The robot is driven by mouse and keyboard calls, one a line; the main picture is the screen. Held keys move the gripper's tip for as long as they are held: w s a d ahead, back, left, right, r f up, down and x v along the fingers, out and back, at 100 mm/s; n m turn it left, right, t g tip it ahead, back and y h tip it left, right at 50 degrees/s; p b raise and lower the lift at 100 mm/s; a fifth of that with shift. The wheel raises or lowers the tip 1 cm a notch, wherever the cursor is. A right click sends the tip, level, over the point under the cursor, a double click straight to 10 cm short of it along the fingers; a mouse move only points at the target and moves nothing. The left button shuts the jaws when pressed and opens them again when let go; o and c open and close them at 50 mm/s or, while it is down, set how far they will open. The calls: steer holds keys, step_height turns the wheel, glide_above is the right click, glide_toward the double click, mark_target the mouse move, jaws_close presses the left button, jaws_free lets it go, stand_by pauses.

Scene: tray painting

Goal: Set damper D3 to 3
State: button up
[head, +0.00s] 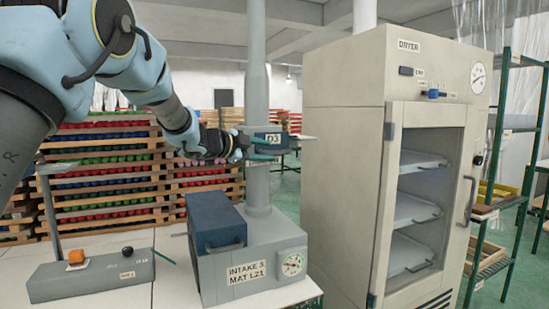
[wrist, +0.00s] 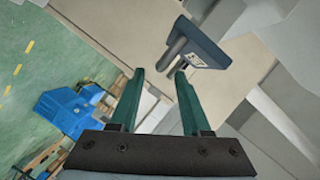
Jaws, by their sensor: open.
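Damper D3 (head: 268,138) shows in the head view as a dark blue-grey piece with a "D3" label, beside the upright grey duct (head: 257,185). In the wrist view the labelled damper piece (wrist: 208,52) and a grey rod lie just beyond the fingertips, toward the right finger. My gripper (head: 264,150) is at the damper in the head view; its green fingers are apart. The open gripper (wrist: 160,72) also shows in the wrist view with nothing clearly between its fingers. Contact with the damper and its setting marks cannot be made out.
The duct rises from a grey unit (head: 255,252) labelled "INTAKE 3 MAT L21", with a dial and a blue cover. A control box (head: 90,282) with an orange button stands left. A dryer cabinet (head: 340,150) stands close on the right. Stacked wooden trays are behind.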

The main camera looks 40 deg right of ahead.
steer(key=b+v, duration=0.1)
steer(key=v, duration=0.4)
steer(key=shift+a+r, duration=0.1)
steer(key=shift+a, duration=0.15)
steer(key=w+a+f+n+t+y, duration=0.35)
steer(key=w+a+n+t, duration=0.2)
steer(key=w+a, duration=0.4)
steer(key=w+a+f+n+t+y, duration=0.2)
steer(key=w+a+f+n+t, duration=0.2)
steer(key=w+a+n, duration=0.55)
steer(key=s+a+f+n+y, duration=0.2)
steer(key=a+f+y, duration=0.2)
steer(key=a, duration=0.9)
steer(key=s+a+f+n+g+y, duration=0.1)
steer(key=s+a+f+n+y, duration=0.2)
steer(key=a, duration=0.5)
steer(key=s+a+f+n+g+y, duration=0.1)
steer(key=s+a+f+n, duration=0.2)
steer(key=a+f, duration=0.3)
steer(key=s+a+f+n+g+y, duration=0.1)
steer(key=s+a+f+n+g, duration=0.1)
steer(key=s+a, duration=0.3)
steer(key=s+a+f+n+g+y, duration=0.1)
steer(key=s+a+f+n+g, duration=0.2)
steer(key=s, duration=0.8)
steer(key=a+n, duration=0.1)
steer(key=a, duration=0.1)
steer(key=shift+a, duration=0.3)
